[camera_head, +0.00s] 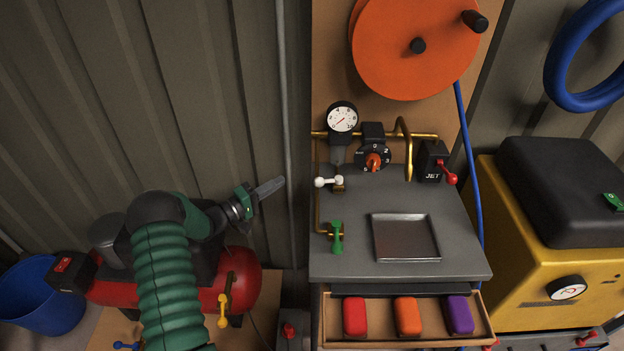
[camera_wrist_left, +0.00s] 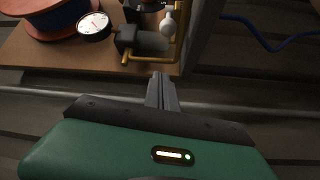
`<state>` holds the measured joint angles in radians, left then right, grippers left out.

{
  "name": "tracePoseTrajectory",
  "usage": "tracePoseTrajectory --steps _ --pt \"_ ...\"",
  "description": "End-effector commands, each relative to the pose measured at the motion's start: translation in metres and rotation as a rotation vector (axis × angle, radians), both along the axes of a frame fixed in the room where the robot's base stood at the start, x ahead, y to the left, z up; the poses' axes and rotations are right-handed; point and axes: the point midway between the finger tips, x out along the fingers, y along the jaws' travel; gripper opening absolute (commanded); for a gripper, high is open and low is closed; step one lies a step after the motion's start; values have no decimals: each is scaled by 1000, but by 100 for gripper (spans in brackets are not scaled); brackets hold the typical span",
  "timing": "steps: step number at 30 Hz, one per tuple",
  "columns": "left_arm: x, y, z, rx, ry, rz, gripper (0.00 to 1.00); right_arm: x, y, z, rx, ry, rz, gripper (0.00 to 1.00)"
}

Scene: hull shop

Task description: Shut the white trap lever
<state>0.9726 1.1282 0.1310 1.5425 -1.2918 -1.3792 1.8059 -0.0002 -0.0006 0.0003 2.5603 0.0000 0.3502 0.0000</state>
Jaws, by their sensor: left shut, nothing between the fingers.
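The white trap lever (camera_head: 328,182) sits on the brass piping below the round gauge, at the left side of the grey bench. It lies roughly level, its rounded end pointing left. In the left wrist view the white lever (camera_wrist_left: 168,22) shows at the top, beside the brass pipe. My left gripper (camera_head: 272,186) is shut and empty, to the left of the lever and clearly apart from it. Its closed fingers (camera_wrist_left: 162,88) show in the left wrist view, pointing up toward the piping. My right gripper does not show.
A green lever (camera_head: 337,237) stands below the white one. A metal tray (camera_head: 405,237) lies on the bench, and an open drawer (camera_head: 484,335) holds red, orange and purple blocks. A gauge (camera_head: 342,119), red-knobbed selector (camera_head: 373,161) and JET switch (camera_head: 432,163) are close behind.

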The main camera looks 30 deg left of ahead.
Motion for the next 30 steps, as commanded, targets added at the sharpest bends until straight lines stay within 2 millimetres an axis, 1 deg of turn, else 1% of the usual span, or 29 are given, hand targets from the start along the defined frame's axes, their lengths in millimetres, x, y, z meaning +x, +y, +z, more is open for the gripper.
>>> tracePoseTrajectory --steps 5,8,19,20,21,25,30 --pt "7 -4 0 3 2 -1 0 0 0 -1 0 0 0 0" --pt "20 -8 1 3 -1 -2 0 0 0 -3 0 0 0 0" --pt "95 -33 5 3 -1 -2 0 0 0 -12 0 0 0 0" --pt "97 -35 5 2 2 -1 0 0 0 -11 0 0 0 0" --pt "89 -41 5 -1 3 0 0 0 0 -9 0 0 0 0" --pt "77 -56 2 0 2 1 0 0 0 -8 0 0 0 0" --pt "72 -63 -1 1 1 1 0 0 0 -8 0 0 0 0"
